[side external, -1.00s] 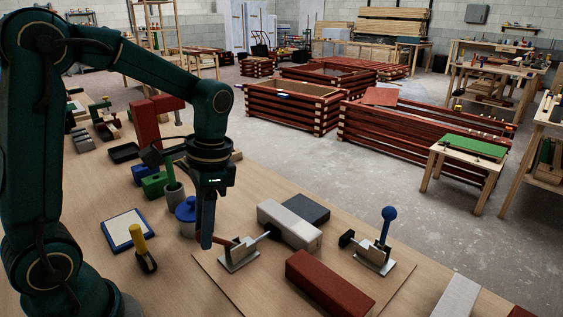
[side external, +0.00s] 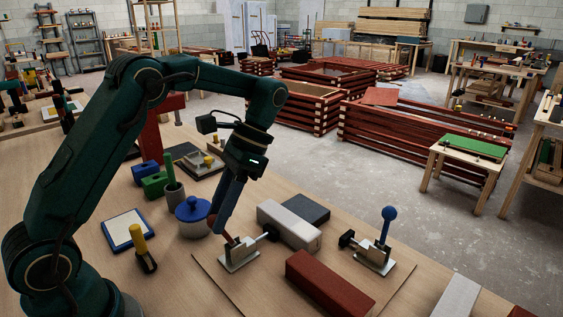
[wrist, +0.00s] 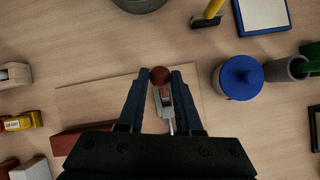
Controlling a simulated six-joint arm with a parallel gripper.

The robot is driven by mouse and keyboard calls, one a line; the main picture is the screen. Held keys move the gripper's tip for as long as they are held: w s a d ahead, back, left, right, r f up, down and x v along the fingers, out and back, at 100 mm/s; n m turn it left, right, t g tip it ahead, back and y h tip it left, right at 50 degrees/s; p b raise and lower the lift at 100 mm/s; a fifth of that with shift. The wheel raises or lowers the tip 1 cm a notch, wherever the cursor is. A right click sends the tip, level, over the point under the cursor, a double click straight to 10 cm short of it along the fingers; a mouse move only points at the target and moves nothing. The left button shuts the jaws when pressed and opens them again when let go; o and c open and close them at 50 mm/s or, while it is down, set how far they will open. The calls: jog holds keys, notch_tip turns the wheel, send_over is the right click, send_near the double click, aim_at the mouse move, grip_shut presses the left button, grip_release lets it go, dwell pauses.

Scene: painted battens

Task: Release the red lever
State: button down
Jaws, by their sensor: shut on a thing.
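The red lever (side external: 229,239) belongs to a metal toggle clamp (side external: 240,256) on a thin board at the front of the bench. My gripper (side external: 219,228) is tilted, its fingers pointing down and left, and is shut on the lever's end. In the wrist view the lever's round red knob (wrist: 160,74) sits between the two fingertips (wrist: 160,80). The clamp's black-tipped rod (side external: 268,234) points at a pale batten (side external: 290,226); whether it touches cannot be told.
A second clamp with a blue-knobbed lever (side external: 388,222) stands upright to the right. A red batten (side external: 328,284) lies in front. A blue-lidded pot (side external: 193,216) is close left of my gripper, with a yellow-handled tool (side external: 142,246) further left.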

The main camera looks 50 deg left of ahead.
jog(key=shift+f, duration=0.1)
jog(key=c, duration=0.6)
grip_release()
jog(key=shift+s, duration=0.15)
